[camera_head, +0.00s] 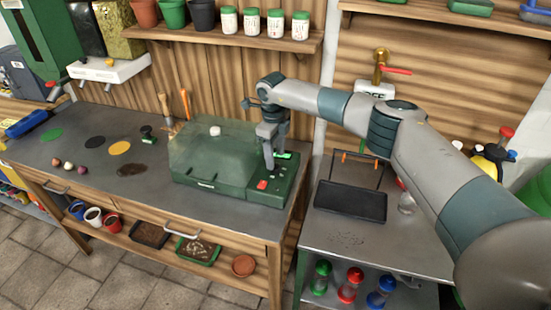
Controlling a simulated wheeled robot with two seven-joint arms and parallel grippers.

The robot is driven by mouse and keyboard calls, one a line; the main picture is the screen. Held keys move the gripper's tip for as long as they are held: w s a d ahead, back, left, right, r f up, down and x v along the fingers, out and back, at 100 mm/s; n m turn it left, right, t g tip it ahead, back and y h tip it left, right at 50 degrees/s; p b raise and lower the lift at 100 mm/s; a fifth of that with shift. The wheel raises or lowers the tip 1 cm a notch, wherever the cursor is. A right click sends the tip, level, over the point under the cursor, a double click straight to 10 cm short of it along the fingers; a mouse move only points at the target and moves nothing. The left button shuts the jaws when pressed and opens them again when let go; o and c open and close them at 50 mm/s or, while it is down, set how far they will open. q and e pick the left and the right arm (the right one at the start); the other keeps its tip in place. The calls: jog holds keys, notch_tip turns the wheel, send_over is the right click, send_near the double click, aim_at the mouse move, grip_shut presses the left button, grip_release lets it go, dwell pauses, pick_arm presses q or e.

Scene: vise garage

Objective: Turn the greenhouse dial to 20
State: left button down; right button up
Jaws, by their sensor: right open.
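The greenhouse (215,190) is a green box with a clear domed lid, standing on the grey workbench. Its control panel is at the right end, with a red square (262,185) at the front and a lit green patch (284,155) towards the back. My right gripper (268,165) is open, pointing down close over this panel between the lid and the panel's right edge. The dial cannot be made out; the fingers cover the middle of the panel. I cannot tell whether the fingers touch anything. My left gripper is out of view.
A shelf (225,37) with pots and white jars hangs behind the greenhouse. A black tray (351,200) stands on the metal table to the right, below a tap (381,65). The workbench (200,215) is clear in front of the greenhouse.

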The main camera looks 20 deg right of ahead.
aim_at(276, 166)
jog(key=shift+w+f+p, duration=0.1)
jog(key=shift+f+p, duration=0.3)
jog(key=shift+f, duration=1.55)
jog(key=shift+d, duration=0.1)
jog(key=c, duration=1.1)
